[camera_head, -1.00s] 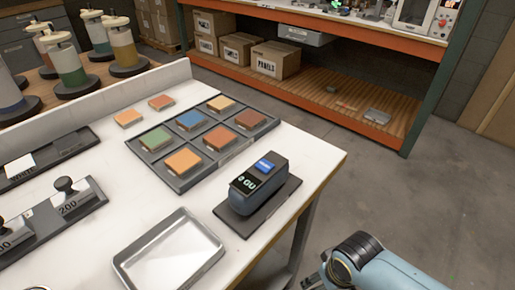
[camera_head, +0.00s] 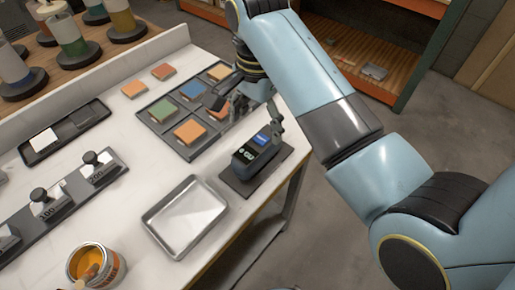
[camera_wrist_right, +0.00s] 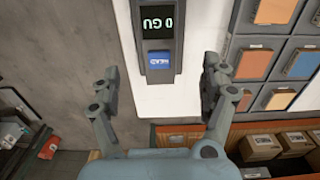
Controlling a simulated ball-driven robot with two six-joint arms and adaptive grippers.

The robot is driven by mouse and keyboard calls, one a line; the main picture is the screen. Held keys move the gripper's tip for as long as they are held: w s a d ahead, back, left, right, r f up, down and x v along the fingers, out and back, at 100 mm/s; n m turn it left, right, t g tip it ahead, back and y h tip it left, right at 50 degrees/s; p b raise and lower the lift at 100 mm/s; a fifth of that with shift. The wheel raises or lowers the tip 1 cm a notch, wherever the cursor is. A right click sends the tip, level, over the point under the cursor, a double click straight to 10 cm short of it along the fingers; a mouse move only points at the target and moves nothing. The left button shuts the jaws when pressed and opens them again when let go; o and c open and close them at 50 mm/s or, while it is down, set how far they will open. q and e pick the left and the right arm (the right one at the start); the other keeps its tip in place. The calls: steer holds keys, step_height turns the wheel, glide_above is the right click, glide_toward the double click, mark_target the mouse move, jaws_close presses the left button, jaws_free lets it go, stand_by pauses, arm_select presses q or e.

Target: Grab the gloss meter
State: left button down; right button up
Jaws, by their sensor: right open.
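The gloss meter (camera_head: 254,156) is a dark blue-grey block with a display and a blue button. It stands on a dark pad (camera_head: 233,180) near the table's right edge in the head view. The right wrist view shows its top (camera_wrist_right: 158,38), upside down, ahead of the fingers and roughly between their lines. My right gripper (camera_head: 252,112) is open and empty, just behind and above the meter; its two spread fingers also show in the right wrist view (camera_wrist_right: 162,88). I see no contact with the meter. My left gripper is not in view.
A tray of coloured sample tiles (camera_head: 152,121) lies close left of the meter. An empty metal tray (camera_head: 150,222) lies in front. A shelf (camera_head: 345,50) stands behind.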

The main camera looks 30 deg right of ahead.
mark_target(257, 141)
step_height(257, 141, down, 9)
steer(key=shift+f+p, duration=0.2)
steer(key=shift+p, duration=0.55)
steer(key=c, duration=1.6)
jaws_close()
steer(key=shift+r, duration=0.15)
